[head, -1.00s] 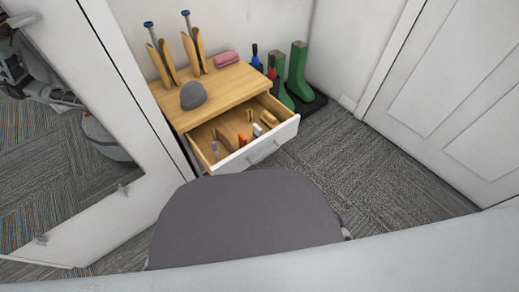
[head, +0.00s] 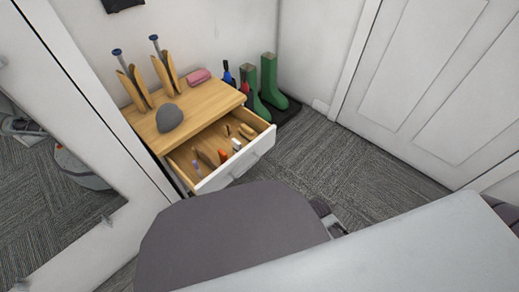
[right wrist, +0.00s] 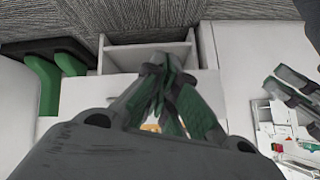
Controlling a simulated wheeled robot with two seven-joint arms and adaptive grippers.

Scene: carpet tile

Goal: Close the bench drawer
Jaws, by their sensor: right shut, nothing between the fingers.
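The bench drawer (head: 236,161) is open in the head view, pulled out from the wooden bench (head: 190,103) toward the lower right. It has a white front with a handle and holds several small items. My right gripper (right wrist: 165,72) is shut and empty in the right wrist view, in front of white bench panels. Its fingers and body hide much of what lies behind, and I cannot tell whether it touches the drawer. My left gripper is not in view.
A grey cap (head: 169,118), a pink case (head: 199,76) and wooden boot forms (head: 165,74) are on the bench top. Green boots (head: 270,82) stand on a dark tray right of it. A mirror (head: 50,190) is at left, a white door (head: 430,85) at right. Carpet (head: 340,160) between is clear.

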